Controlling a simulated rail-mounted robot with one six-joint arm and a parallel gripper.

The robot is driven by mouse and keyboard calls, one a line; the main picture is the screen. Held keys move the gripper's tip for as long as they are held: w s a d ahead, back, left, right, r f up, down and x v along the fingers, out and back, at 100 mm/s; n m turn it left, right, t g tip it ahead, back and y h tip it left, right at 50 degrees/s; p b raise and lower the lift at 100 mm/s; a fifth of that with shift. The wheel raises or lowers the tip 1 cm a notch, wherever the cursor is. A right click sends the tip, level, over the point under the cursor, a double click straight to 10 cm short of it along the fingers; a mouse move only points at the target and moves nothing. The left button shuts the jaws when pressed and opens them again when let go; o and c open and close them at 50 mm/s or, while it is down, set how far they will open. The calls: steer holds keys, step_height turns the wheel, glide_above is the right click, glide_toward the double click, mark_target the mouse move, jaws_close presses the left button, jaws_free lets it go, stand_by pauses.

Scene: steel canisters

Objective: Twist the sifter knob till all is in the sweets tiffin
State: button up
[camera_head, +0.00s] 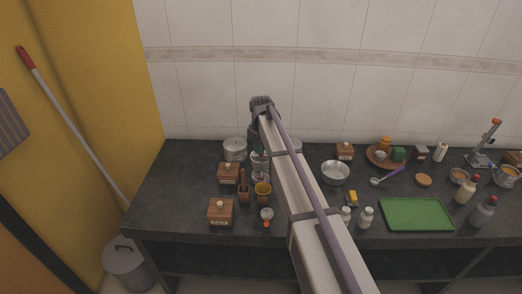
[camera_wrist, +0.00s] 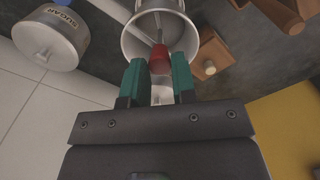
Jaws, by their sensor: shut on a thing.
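The sifter (camera_wrist: 133,40) is an open steel cylinder at the top centre of the wrist view, with a rod ending in a red knob (camera_wrist: 159,62). My gripper (camera_wrist: 160,75) has its two teal fingers on either side of the red knob, shut on it. In the head view, steel vessels (camera_head: 261,178) stand beneath the end of my arm, partly hidden. I cannot tell which of them is the sweets tiffin, nor see any contents.
A steel canister labelled SUGAR (camera_wrist: 50,38) stands to the left of the sifter in the wrist view. Wooden boxes (camera_head: 221,211) and an orange-yellow cup (camera_head: 263,189) stand close by. A steel bowl (camera_head: 335,172) and green tray (camera_head: 417,214) lie to the right on the dark counter (camera_head: 175,205).

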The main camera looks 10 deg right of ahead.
steer(key=n, duration=1.2)
steer(key=shift+n, duration=0.3)
steer(key=o, duration=0.7)
steer(key=shift+c, duration=0.2)
step_height(320, 180, up, 6)
steer(key=p, duration=0.6)
steer(key=shift+r, duration=0.1)
